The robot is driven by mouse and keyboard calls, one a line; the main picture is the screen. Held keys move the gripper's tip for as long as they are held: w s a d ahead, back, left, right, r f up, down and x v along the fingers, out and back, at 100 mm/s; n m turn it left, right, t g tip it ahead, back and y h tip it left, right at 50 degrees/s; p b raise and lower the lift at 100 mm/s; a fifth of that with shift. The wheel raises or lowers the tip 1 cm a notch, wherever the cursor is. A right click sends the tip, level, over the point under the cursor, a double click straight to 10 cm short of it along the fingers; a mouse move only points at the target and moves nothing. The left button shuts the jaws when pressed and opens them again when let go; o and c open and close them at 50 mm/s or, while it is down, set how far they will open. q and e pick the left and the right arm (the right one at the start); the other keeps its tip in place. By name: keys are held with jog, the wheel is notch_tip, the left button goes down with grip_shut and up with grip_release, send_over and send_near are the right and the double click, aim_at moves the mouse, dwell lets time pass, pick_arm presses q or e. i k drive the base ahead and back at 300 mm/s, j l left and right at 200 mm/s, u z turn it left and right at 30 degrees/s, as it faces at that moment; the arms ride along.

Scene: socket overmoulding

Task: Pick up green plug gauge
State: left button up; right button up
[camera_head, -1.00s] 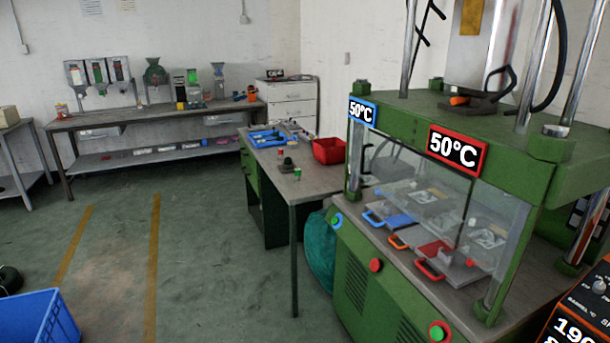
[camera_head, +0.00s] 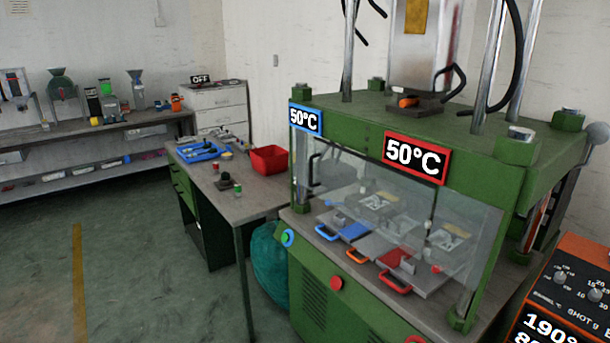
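A small green item (camera_head: 238,189), which looks like the green plug gauge, stands near the right edge of the small work table (camera_head: 262,200). It is too small in the picture to make out its exact shape. A dark block (camera_head: 224,182) sits just left of it, and a small red-topped item (camera_head: 215,166) stands a little behind. Neither of my grippers shows in the head view.
A blue tray (camera_head: 203,152) and a red bin (camera_head: 269,158) are at the table's back. A green press (camera_head: 420,110) stands close on the right, with an orange control box (camera_head: 575,290) at lower right. The floor (camera_head: 140,250) left of the table is clear.

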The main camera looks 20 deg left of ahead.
aim_at(238, 188)
jog(key=i+j, duration=0.3)
jog(key=j, duration=0.25)
jog(key=i+j+u, duration=0.1)
jog(key=i+j, duration=0.2)
jog(key=j, duration=0.25)
jog(key=i+j, duration=0.35)
jog(key=j, duration=0.15)
jog(key=i+j+u, duration=0.1)
jog(key=i+j, duration=0.25)
jog(key=j, duration=0.2)
jog(key=i+j, duration=0.35)
jog(key=j, duration=0.15)
jog(key=k+u, duration=0.05)
